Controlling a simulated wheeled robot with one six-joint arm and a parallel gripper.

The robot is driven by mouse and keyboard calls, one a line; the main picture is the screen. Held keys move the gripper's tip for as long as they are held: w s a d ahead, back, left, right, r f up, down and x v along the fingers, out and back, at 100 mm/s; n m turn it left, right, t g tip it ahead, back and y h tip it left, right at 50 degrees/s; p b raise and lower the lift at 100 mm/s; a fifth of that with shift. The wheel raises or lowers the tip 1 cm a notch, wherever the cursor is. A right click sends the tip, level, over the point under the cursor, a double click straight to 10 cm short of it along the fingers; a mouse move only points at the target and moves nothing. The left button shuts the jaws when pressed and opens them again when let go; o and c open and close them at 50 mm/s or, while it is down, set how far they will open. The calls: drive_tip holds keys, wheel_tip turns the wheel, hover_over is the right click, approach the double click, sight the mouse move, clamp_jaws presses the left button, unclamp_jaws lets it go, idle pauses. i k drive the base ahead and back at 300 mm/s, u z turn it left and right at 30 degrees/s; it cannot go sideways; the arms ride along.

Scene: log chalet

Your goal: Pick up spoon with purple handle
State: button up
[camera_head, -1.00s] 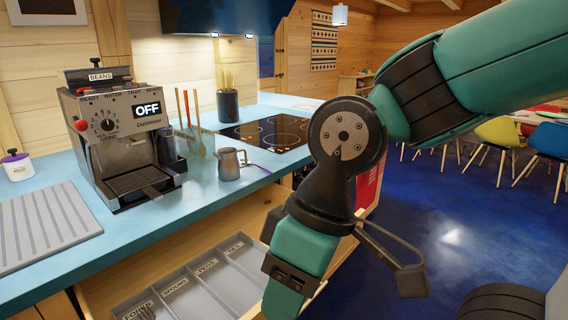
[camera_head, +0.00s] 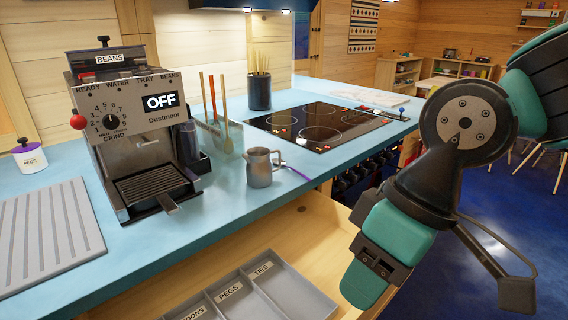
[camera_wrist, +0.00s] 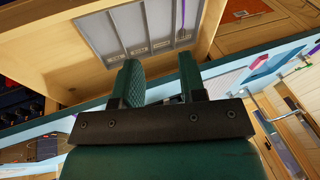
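My gripper (camera_wrist: 160,62) is open and empty in the wrist view, its two green fingers apart in front of the open drawer tray (camera_wrist: 98,32). In the head view, a thin purple strip (camera_head: 297,172) lies on the counter beside the metal jug (camera_head: 262,168). I cannot tell whether it is a spoon. The head view shows my wrist right of the drawer, but not clear fingertips.
The open drawer (camera_head: 318,232) juts out below the blue counter (camera_head: 230,205); its tray has labelled compartments. A coffee machine (camera_head: 140,130), a utensil holder (camera_head: 226,138) and a cooktop (camera_head: 315,125) stand along the counter. Blue floor is open at the right.

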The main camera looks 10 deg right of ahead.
sight(275, 161)
drive_tip(key=k, duration=1.3)
drive_tip(key=z, duration=0.6)
drive_tip(key=i, duration=0.65)
drive_tip(key=z, duration=0.55)
drive_tip(key=i, duration=1.3)
drive_tip(key=u, duration=1.35)
drive_tip(key=i, duration=0.45)
drive_tip(key=u, duration=0.4)
